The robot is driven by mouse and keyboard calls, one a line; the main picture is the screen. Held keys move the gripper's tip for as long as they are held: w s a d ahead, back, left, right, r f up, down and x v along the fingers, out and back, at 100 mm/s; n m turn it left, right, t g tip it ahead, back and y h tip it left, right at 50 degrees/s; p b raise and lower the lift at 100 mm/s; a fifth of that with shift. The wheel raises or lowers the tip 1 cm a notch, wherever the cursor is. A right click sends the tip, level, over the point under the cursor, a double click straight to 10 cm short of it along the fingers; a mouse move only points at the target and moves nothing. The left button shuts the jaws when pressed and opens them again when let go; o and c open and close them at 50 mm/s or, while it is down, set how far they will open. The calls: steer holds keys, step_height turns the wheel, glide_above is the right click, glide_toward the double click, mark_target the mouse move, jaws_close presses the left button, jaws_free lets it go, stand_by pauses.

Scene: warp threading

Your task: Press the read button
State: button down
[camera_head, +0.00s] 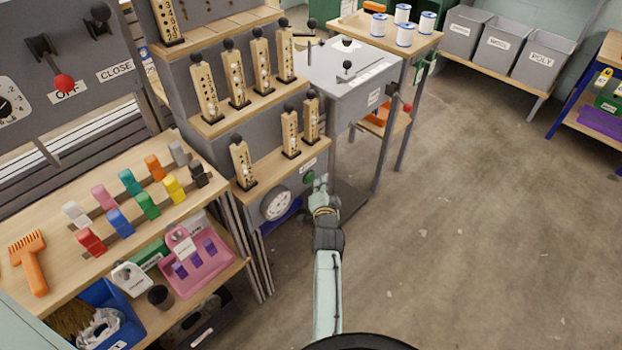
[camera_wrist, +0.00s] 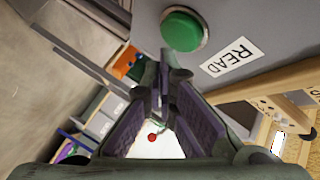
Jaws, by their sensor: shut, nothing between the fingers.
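The read button is a round green button (camera_wrist: 182,29) in a metal ring on a grey panel. A white label reading READ (camera_wrist: 230,57) is beside it in the wrist view. In the head view the green button (camera_head: 309,178) shows small on the front of the grey stepped rack, with its label (camera_head: 308,166) just above it. My gripper (camera_head: 322,184) is close to the button, to its right in the head view. In the wrist view my gripper's fingertips (camera_wrist: 163,62) are together and empty, just below the button in the picture. I cannot tell whether they touch the panel.
A white round dial (camera_head: 276,205) is left of the button on the same panel. Wooden numbered pegs with black knobs (camera_head: 243,164) stand on the rack's shelves above. A grey box with a red-knobbed lever (camera_head: 345,80) stands behind. The floor (camera_head: 450,230) to the right is clear.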

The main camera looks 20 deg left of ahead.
steer(key=shift+a, duration=0.15)
stand_by(0.4)
steer(key=shift+w+a, duration=0.15)
steer(key=shift+a, duration=0.1)
steer(key=shift+w+a, duration=0.15)
steer(key=shift+a, duration=0.3)
stand_by(0.7)
stand_by(0.3)
steer(key=shift+s+d, duration=0.35)
steer(key=shift+d, duration=0.45)
steer(key=d, duration=0.1)
steer(key=s+d, duration=0.1)
steer(key=d, duration=0.2)
steer(key=shift+s+d+b, duration=0.35)
steer(key=shift+d, duration=0.05)
